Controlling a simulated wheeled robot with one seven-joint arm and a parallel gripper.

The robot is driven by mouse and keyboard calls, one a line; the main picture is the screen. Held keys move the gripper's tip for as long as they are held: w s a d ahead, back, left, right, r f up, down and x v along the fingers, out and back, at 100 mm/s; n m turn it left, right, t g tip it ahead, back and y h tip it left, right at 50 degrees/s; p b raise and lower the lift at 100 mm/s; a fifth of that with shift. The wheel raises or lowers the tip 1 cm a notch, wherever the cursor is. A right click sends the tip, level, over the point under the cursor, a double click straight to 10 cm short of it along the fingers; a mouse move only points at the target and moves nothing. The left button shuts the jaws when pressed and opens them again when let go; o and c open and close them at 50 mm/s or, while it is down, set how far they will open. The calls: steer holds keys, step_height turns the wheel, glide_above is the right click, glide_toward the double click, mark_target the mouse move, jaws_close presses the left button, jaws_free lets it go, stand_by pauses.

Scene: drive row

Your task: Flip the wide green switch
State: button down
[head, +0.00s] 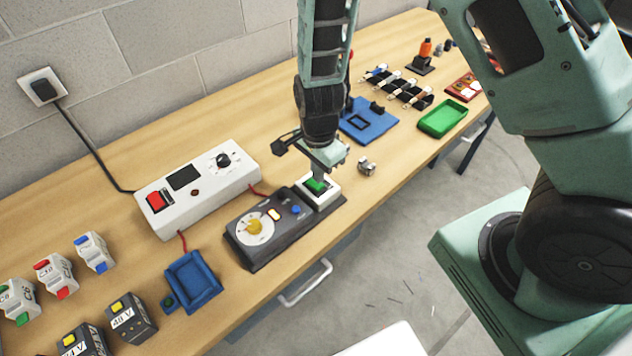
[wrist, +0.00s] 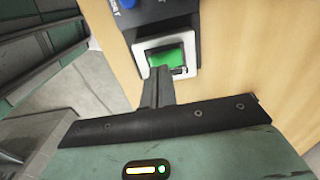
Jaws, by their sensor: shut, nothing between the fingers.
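The wide green switch (head: 316,185) sits in a white frame at the right end of a dark grey control box (head: 270,243) on the bench. In the wrist view the green switch (wrist: 166,57) shows in its white frame just beyond my fingertips. My gripper (head: 318,174) is shut and empty, pointing down over the switch. In the wrist view the shut fingers (wrist: 160,74) overlap the switch's near edge; I cannot tell whether they touch it. Part of the switch is hidden behind the fingers.
A white box (head: 215,190) with a red switch and a dial stands behind the dark box. A blue tray (head: 190,283) lies to the left. A small metal part (head: 366,167) lies close on the right. A blue plate (head: 372,130) and green tray (head: 443,118) stand further right.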

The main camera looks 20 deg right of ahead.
mark_target(316, 186)
steer(key=shift+f+b, duration=0.7)
steer(key=shift+f, duration=0.35)
stand_by(0.4)
steer(key=shift+r, duration=0.1)
step_height(316, 186, up, 7)
steer(key=p, duration=0.7)
stand_by(0.5)
steer(key=s+a+r+n+y+b, duration=0.2)
steer(key=s+a+r+n+b, duration=0.3)
steer(key=s+a+r+n, duration=0.4)
steer(key=s+d+r+n+b, duration=0.1)
steer(key=s+r+n+b, duration=0.1)
steer(key=s+n, duration=0.3)
steer(key=s+d+r+n+h+b, duration=0.1)
steer(key=s+r+n, duration=0.1)
steer(key=s+n, duration=0.4)
steer(key=shift+d+n+b, duration=0.35)
steer(key=shift+n+b, duration=0.05)
steer(key=shift+n, duration=0.7)
